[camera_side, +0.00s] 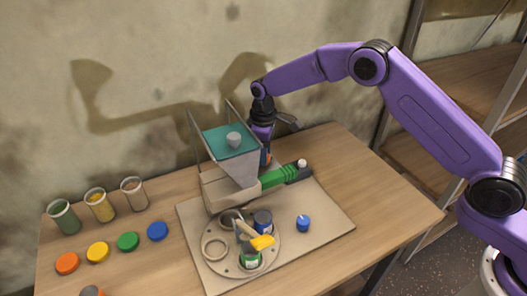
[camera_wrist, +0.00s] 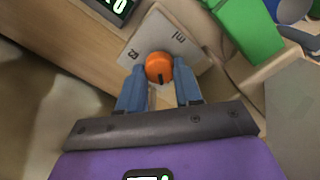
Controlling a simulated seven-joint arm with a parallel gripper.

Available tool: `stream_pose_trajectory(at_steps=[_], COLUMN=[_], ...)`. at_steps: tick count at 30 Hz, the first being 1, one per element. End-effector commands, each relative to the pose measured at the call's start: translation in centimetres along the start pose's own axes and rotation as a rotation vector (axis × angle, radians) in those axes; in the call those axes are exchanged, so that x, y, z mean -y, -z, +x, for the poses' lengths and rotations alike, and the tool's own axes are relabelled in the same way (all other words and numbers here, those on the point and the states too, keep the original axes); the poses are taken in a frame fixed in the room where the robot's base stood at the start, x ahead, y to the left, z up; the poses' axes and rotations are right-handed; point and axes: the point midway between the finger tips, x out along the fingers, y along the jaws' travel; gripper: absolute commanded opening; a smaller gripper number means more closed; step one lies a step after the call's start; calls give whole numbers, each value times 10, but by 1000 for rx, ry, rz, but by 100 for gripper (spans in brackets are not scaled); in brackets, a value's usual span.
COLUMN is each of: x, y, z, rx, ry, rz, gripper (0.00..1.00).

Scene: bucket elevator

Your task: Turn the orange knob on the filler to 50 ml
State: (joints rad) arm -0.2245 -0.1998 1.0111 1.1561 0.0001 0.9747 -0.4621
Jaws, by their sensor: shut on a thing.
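The orange knob (camera_wrist: 159,68) shows in the wrist view on a pale panel of the filler, with a dark mark at its lower edge. My gripper (camera_wrist: 160,85) has its two blue fingers on either side of the knob and is shut on it. Printed marks, including "ml", stand on the panel beside the knob; which value the mark points to I cannot tell. In the side view the filler (camera_side: 228,185) stands on a board, and my gripper (camera_side: 266,155) reaches down behind it. The knob is mostly hidden there.
A green part (camera_side: 275,178) sticks out from the filler to the right. A round plate (camera_side: 262,268) with jars sits in front. Coloured lids (camera_side: 128,241) and filled cups (camera_side: 100,205) stand at the left. A dark display (camera_wrist: 118,6) is near the wrist view's top edge.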

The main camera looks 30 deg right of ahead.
Motion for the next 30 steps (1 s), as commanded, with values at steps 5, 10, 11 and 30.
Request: stream_pose_trajectory(at_steps=[5,10,11,30], x=[0,0,0,0], y=[0,0,0,0], z=[-1,-1,-1,-1], rx=[0,0,0,-1], ry=[0,0,0,-1], rz=[-94,-148,-154,-178], gripper=[4,4,4,60])
